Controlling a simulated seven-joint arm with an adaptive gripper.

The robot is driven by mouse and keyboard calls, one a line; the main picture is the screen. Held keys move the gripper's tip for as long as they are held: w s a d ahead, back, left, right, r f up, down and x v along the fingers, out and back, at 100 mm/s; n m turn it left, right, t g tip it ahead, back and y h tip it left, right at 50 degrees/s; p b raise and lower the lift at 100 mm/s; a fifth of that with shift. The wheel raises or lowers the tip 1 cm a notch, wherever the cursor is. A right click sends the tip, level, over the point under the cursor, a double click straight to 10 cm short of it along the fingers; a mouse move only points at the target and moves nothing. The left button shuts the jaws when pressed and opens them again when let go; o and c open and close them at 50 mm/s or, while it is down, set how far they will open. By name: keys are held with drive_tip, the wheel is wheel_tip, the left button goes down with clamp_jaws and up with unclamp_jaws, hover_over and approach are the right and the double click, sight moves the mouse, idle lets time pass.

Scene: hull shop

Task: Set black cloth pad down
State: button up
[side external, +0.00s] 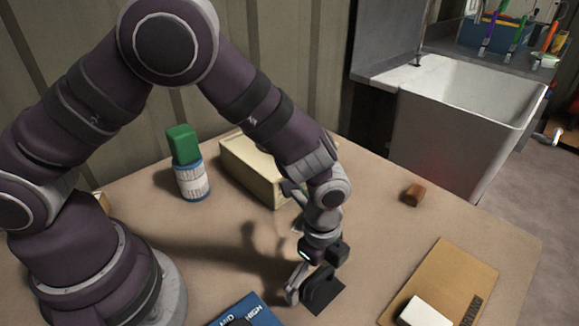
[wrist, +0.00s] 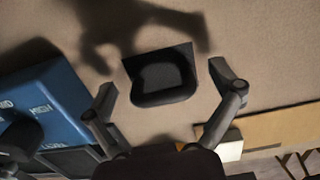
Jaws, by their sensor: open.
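The black cloth pad (wrist: 165,72) lies on the brown tabletop in the wrist view, with a rounded darker part at its near side. I cannot tell whether that part is a fold. In the side view the pad (side external: 331,297) shows as a dark flat patch beside and under my gripper, partly hidden by it. My gripper (side external: 304,294) is low over the table. In the wrist view my gripper (wrist: 167,84) is open, its fingers apart on the left and right of the pad with visible gaps.
A blue box (wrist: 45,105) lies left of the pad in the wrist view. In the side view, a green-topped bottle (side external: 190,170) and a beige box (side external: 252,170) stand behind. A brown block (side external: 412,194) and a cardboard sheet (side external: 455,275) lie right. A white sink (side external: 450,130) stands beyond.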

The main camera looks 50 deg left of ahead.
wheel_tip(320, 180, up, 13)
drive_tip(key=s+a+r+n+t, duration=0.2)
drive_tip(key=s+a+r+n, duration=0.1)
drive_tip(key=a+n, duration=0.4)
drive_tip(key=s+a+r+n+t, duration=0.3)
drive_tip(key=a+n, duration=0.4)
drive_tip(key=n, duration=0.4)
drive_tip(key=shift+s+a+r+t, duration=0.3)
drive_tip(key=shift+s+a+r, duration=0.1)
drive_tip(key=shift+r, duration=0.4)
